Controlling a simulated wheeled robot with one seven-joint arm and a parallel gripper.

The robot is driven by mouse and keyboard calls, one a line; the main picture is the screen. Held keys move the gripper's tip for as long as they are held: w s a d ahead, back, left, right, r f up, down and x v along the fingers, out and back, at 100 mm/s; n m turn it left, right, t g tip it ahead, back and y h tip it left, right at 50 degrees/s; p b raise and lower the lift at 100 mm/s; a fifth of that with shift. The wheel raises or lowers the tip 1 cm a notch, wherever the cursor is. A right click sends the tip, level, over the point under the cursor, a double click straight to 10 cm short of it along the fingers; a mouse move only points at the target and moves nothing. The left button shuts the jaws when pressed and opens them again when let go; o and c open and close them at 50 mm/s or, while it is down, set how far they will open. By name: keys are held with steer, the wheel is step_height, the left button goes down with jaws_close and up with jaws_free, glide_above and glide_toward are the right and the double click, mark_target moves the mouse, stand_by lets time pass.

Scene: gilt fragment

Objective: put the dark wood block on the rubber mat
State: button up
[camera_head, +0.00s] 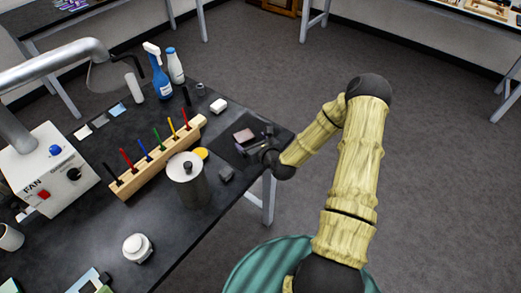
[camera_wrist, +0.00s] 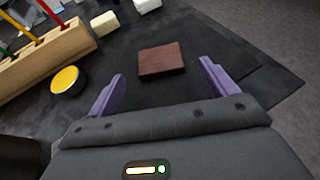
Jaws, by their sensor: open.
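The dark wood block (camera_wrist: 162,60) is a flat reddish-brown piece in the wrist view, lying on the black rubber mat (camera_wrist: 215,48). In the head view the block (camera_head: 243,135) shows on the mat (camera_head: 226,150) near the table's right corner. My gripper (camera_wrist: 160,85) has two purple fingers spread wide apart, with nothing between the tips. The block lies just beyond the fingertips, apart from both. In the head view my gripper (camera_head: 255,145) is low at the mat, beside the block, and my arm hides part of the mat.
A wooden rack (camera_head: 157,158) with several coloured tools stands left of the mat. A yellow-lidded jar (camera_wrist: 68,80), a metal canister (camera_head: 187,182) and a dark grey block (camera_head: 226,174) are near. A white block (camera_head: 218,106) lies behind. The table edge is close on the right.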

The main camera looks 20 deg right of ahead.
steer(key=v, duration=0.7)
steer(key=shift+b, duration=0.4)
steer(key=n, duration=0.2)
steer(key=shift+s+a+f+n+g, duration=0.15)
steer(key=shift+s+a+n+g, duration=0.05)
steer(key=shift+a+n+g, duration=0.2)
steer(key=n+g, duration=0.1)
steer(key=n, duration=0.1)
steer(key=s+a+n+g, duration=0.1)
steer(key=n, duration=0.2)
steer(key=s+n+g, duration=0.1)
steer(key=n, duration=0.2)
steer(key=shift+s+a+y, duration=0.15)
steer(key=shift+s+y, duration=0.05)
steer(key=shift+y, duration=0.1)
steer(key=s+r+n+g+h, duration=0.3)
steer(key=s+r+n+g, duration=0.3)
steer(key=s+r+n, duration=0.8)
steer(key=s+n, duration=0.1)
steer(key=n, duration=0.7)
steer(key=shift+r+n+g+h, duration=0.25)
steer(key=shift+n+g+h, duration=0.05)
